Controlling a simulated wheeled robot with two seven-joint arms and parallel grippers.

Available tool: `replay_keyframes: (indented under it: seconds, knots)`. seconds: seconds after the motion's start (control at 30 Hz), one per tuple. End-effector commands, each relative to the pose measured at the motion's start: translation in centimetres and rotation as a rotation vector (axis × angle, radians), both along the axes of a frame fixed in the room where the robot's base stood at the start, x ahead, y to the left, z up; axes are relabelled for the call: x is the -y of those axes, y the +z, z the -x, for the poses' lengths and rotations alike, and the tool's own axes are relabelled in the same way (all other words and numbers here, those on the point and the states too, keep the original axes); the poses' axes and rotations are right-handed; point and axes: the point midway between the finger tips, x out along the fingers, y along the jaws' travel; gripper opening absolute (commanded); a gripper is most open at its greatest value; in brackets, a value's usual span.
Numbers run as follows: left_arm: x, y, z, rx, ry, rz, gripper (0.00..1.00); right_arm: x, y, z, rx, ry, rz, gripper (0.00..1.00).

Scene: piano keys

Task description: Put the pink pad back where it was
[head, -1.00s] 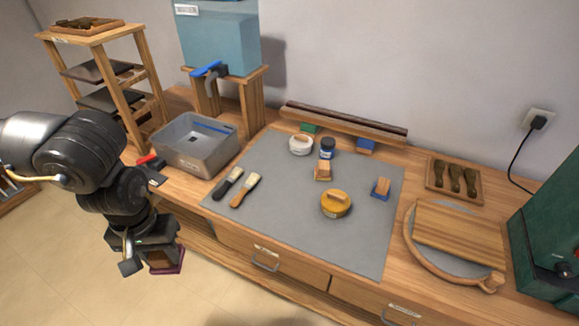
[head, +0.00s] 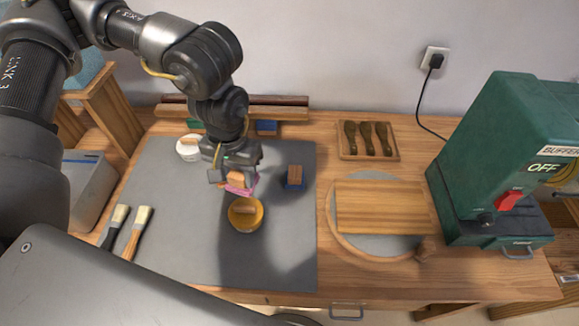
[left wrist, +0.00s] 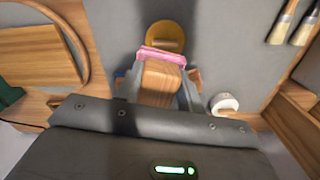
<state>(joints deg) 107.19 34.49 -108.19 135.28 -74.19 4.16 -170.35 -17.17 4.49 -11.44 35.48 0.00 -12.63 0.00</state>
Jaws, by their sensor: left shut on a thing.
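A pink pad (head: 243,189) with a wooden block handle (head: 236,178) is in my left gripper (head: 236,181). The gripper is shut on the handle, with the pink face pointing down. In the left wrist view the pink pad (left wrist: 160,56) and its wooden handle (left wrist: 162,84) sit between the fingers. The gripper is over the grey mat (head: 190,250), just behind the round yellow pad (head: 246,214) in the head view. I cannot tell exactly how high it is above the mat. My right gripper is not in view.
A blue pad with a wooden handle (head: 294,177) stands right of the gripper. A white round container (head: 189,147) stands left. Two brushes (head: 128,232) lie at the mat's left. A wooden rack (head: 285,108) runs behind. A round board (head: 380,248) and green buffer machine (head: 500,150) are at right.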

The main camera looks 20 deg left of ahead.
Motion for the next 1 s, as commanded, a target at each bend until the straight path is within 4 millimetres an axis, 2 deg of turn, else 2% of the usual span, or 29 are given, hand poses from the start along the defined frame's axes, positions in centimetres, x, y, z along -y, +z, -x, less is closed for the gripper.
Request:
replay_keyframes:
  seconds: [0.17, 0.27, 0.37, 1.0]
  knots:
    - [0.2, -0.1, -0.2, 0.000, 0.034, 0.000, 0.16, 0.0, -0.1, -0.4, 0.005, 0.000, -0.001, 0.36]
    - [0.7, -0.4, -0.6, 0.002, 0.151, -0.002, 0.16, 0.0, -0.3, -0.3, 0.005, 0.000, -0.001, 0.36]
    - [1.2, -0.9, -1.2, 0.005, 0.368, -0.003, 0.16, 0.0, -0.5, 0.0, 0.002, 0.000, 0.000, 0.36]
    - [5.3, -4.6, -5.2, 0.007, 2.318, -0.004, 0.16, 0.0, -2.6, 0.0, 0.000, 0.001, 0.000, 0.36]
